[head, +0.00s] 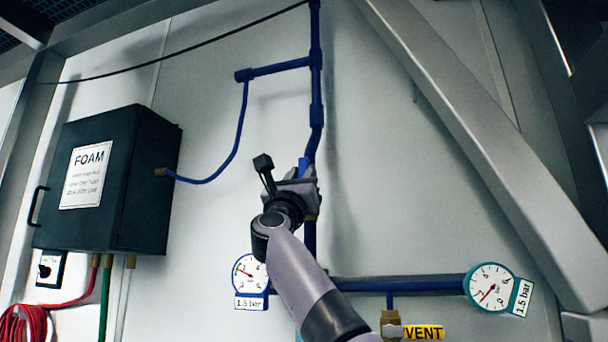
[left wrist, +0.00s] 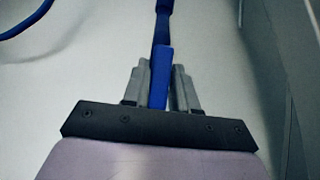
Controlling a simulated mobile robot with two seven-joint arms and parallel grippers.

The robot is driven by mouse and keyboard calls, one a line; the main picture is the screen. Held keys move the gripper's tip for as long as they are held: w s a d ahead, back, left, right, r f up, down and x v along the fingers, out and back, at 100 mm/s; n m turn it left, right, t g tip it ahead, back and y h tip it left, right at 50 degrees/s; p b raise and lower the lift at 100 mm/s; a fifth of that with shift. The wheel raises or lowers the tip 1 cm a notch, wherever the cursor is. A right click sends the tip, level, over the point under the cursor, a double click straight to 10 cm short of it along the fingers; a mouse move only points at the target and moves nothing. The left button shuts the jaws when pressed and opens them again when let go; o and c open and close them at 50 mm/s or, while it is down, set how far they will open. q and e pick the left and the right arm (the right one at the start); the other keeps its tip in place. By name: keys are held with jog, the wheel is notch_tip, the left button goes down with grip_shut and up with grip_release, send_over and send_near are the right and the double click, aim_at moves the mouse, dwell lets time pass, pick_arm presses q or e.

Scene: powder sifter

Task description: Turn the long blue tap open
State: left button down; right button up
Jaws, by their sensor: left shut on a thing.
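The long blue tap handle (left wrist: 160,78) shows in the left wrist view between the two fingers of my left gripper (left wrist: 158,85). It stands upright, in line with the blue pipe behind it. In the head view the tip of the blue handle (head: 304,167) shows just above my left gripper (head: 308,180). The gripper is shut on the handle. The tap's body is mostly hidden behind my gripper and arm, on the vertical blue pipe (head: 317,80). My right gripper is not in view.
A dark FOAM box (head: 105,190) hangs on the wall at left. A left gauge (head: 250,271) and a right gauge (head: 490,288) sit by the lower horizontal pipe (head: 410,285). A brass valve with a VENT label (head: 424,333) is below. A slanted metal beam (head: 480,140) crosses the right side.

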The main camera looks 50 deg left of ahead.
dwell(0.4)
pick_arm(q)
jog(key=c, duration=1)
grip_release()
jog(key=shift+o, duration=0.2)
jog(key=shift+f, duration=0.1)
jog(key=b+v, duration=0.3)
jog(key=v, duration=0.4)
